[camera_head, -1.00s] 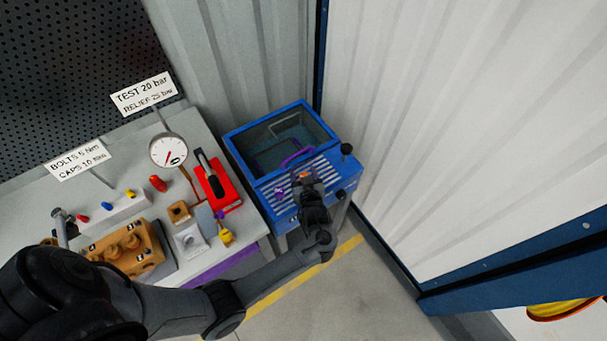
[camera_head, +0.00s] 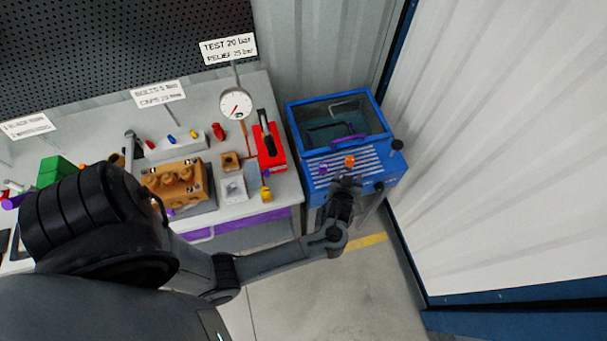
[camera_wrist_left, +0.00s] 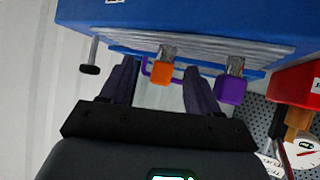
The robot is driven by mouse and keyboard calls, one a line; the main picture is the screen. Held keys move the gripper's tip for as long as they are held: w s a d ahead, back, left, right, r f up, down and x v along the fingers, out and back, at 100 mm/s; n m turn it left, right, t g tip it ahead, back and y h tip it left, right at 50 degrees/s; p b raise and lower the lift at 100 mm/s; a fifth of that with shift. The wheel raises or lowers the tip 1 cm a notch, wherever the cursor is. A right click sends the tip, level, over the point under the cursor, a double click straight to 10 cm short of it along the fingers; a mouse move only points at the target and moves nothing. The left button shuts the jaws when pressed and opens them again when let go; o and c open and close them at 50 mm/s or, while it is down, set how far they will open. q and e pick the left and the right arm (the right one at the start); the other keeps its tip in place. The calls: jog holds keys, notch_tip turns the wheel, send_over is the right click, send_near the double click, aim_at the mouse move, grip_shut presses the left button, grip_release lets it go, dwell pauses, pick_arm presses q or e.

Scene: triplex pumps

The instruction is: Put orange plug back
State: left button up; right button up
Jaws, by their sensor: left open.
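An orange plug (camera_head: 349,161) sits on the slatted front ledge of a blue bin (camera_head: 303,125). It also shows in the left wrist view (camera_wrist_left: 162,74), where a grey metal part adjoins its orange block. A purple plug (camera_head: 322,168) is beside it on the same ledge, and in the left wrist view (camera_wrist_left: 231,88) it lies right of the orange one. My left gripper (camera_head: 347,184) is just in front of the ledge. In the left wrist view its fingers (camera_wrist_left: 160,88) are open, with the orange plug between them in the picture; no contact is visible. My right gripper is not in view.
A workbench (camera_head: 225,105) left of the bin carries a red hand pump (camera_head: 268,148), a pressure gauge (camera_head: 236,105), an orange-brown pump block (camera_head: 172,182) and small coloured parts. A purple handle (camera_head: 346,141) is at the bin's opening. A white corrugated wall (camera_head: 490,150) stands close on the right.

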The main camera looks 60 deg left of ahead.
pick_arm(q)
jog(key=s+d+r+m+g+h, duration=0.1)
jog(key=s+d+r+m+h, duration=0.1)
jog(key=s, duration=0.5)
jog(key=s+d+r+m+g+h, duration=0.2)
jog(key=s+r+m, duration=0.3)
jog(key=s, duration=0.3)
jog(key=s+d+r+m+g+h, duration=0.2)
jog(key=s+d+r+m+h, duration=0.1)
jog(key=s, duration=0.5)
jog(key=shift+d+r+m+h, duration=0.15)
jog(key=shift+r+m+h, duration=0.15)
jog(key=shift+r+m, duration=0.25)
